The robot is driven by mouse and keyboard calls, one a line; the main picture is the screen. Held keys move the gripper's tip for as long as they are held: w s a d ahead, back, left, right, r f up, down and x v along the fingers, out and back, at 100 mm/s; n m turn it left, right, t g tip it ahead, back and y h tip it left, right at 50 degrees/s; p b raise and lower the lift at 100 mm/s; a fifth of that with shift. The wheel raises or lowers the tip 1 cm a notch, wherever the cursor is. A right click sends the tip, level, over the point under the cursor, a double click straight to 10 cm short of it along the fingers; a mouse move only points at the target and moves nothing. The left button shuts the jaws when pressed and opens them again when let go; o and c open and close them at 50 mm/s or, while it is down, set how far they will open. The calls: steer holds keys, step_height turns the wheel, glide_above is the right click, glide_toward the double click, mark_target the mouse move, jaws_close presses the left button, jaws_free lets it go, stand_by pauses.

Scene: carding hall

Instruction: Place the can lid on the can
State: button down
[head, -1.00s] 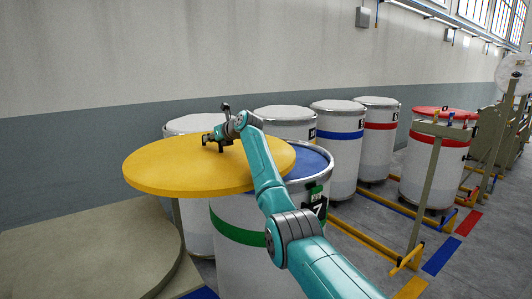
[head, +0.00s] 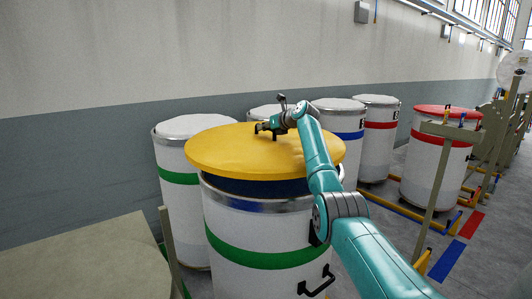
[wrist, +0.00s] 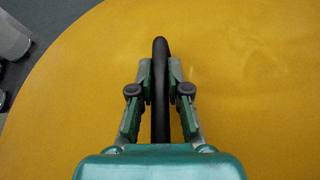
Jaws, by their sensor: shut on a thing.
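The yellow round can lid (head: 225,150) hangs roughly level above the open can (head: 232,222), a white can with a green band and a metal rim. A dark blue strip of the can's inside shows between the lid and the front rim, so the lid is apart from the rim there. The lid covers most of the opening; its far side over the rim is hidden. My gripper (head: 264,129) is shut on the lid's black handle, on top of the lid. In the wrist view, my gripper (wrist: 160,90) has a finger on each side of the black handle (wrist: 160,125).
A white can with a green band (head: 180,205) stands close behind on the left. More white cans with blue (head: 338,135) and red (head: 378,126) bands stand along the wall. A red-topped can (head: 443,140) and posts are at the right. A beige flat surface (head: 85,255) is at lower left.

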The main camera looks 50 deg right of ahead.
mark_target(282, 143)
step_height(282, 143, down, 8)
stand_by(0.5)
steer(key=c, duration=1.1)
jaws_free()
steer(key=shift+f, duration=0.2)
steer(key=shift+c, duration=0.2)
steer(key=v, duration=1.2)
steer(key=shift+a+r, duration=0.1)
steer(key=shift+a, duration=0.05)
